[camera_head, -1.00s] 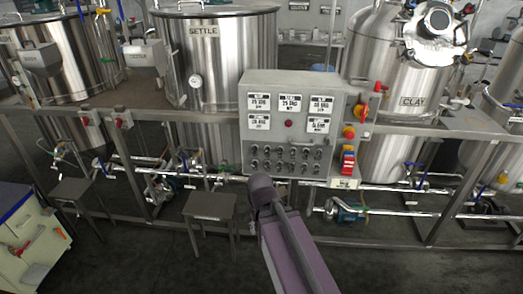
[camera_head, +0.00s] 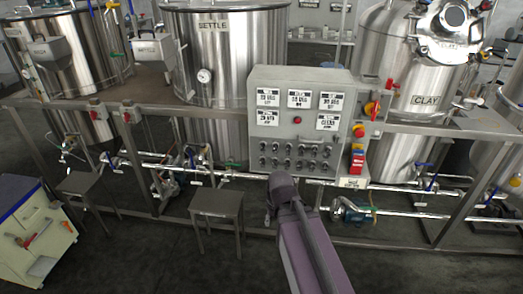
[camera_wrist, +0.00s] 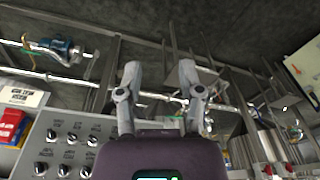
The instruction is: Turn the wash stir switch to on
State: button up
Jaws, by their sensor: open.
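The grey control panel (camera_head: 300,133) stands at the centre of the head view. It carries two rows of small dark switches (camera_head: 289,148) below several white displays. Their labels are too small to read, so I cannot tell which one is the wash stir switch. In the wrist view some of these switches (camera_wrist: 72,138) show at the lower left. My gripper (camera_wrist: 159,68) is open and empty, with its two fingers apart. It is to the right of the switches in the wrist view, touching none of them. In the head view my gripper is not clearly visible.
Red and yellow switches (camera_head: 358,150) sit on the panel's right side. Steel tanks marked SETTLE (camera_head: 230,60) and CLAY (camera_head: 425,125) stand behind. Pipes and frame legs run below. A small stool (camera_head: 217,203) and a tool cabinet (camera_head: 35,235) stand at left. The front floor is clear.

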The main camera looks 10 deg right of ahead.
jog(key=w+a+f+n+t+y+b, duration=0.1)
jog(key=w+f+n+t+b, duration=0.15)
jog(key=w+t+b, duration=0.65)
jog(key=w+a+f+n+t+b, duration=0.1)
jog(key=w+a+n+t+b, duration=0.15)
jog(key=w+t+b, duration=0.6)
jog(key=w+d+r+t+h+b, duration=0.3)
jog(key=w+d+r+h+b, duration=0.1)
jog(key=b, duration=0.2)
jog(key=shift+d+m, duration=0.25)
jog(key=shift+m, duration=0.15)
jog(key=shift+w, duration=0.1)
